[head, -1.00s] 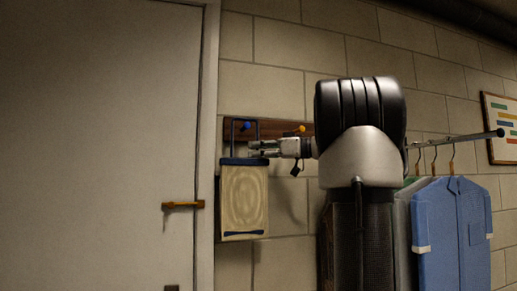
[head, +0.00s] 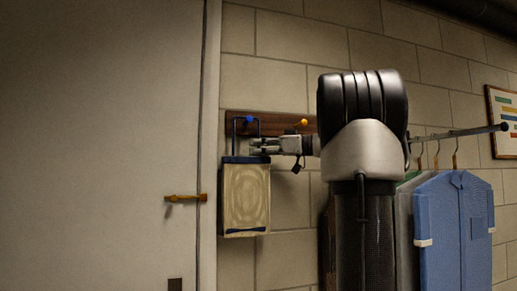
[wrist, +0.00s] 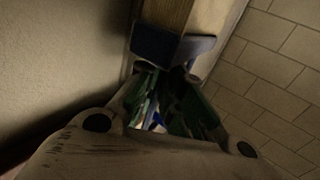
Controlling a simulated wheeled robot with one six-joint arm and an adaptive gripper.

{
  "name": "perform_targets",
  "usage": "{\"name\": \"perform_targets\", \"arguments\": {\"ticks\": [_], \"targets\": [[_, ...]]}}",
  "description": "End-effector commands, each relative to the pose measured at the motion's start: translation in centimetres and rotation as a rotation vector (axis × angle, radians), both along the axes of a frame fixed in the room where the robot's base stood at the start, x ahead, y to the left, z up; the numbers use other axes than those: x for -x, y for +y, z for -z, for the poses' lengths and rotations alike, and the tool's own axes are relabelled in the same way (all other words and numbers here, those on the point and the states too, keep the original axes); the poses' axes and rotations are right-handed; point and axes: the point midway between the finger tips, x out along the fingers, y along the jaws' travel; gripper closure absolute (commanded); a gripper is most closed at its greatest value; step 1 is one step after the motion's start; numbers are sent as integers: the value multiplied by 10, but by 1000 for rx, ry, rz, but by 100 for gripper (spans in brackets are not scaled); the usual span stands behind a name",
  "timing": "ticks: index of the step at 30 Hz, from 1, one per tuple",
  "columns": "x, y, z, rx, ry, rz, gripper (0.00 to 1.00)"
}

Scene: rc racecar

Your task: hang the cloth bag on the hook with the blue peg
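The cloth bag (head: 246,200) is pale with a wood-like pattern and dark blue bands, and hangs upright in front of the wall. Its dark handle (head: 234,136) forms a loop above it. The blue peg (head: 248,120) shows just below the top of that loop; the frames do not settle whether the handle rests on it. My gripper (head: 256,146) comes from the right and is shut on the bag at its top right, by the handle. In the wrist view, the dark green fingers (wrist: 169,74) meet a dark blue band (wrist: 170,45) of the bag.
A white door (head: 100,140) with a handle (head: 185,198) stands left. Blue shirts (head: 455,235) hang from a rail (head: 465,132) at right.

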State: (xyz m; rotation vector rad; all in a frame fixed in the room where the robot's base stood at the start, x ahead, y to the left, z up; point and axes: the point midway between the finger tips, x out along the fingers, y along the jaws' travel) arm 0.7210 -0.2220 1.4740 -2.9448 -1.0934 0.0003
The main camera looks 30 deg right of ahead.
Motion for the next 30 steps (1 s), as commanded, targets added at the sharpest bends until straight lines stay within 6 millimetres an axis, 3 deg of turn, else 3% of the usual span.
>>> {"name": "perform_targets", "arguments": {"ticks": [1, 3, 14, 30], "targets": [[0, 0, 0, 0, 0, 0, 78], [0, 0, 0, 0, 0, 0, 68], [3, -3, 0, 0, 0, 2, 68], [80, -70, 0, -1, 0, 3, 68]]}}
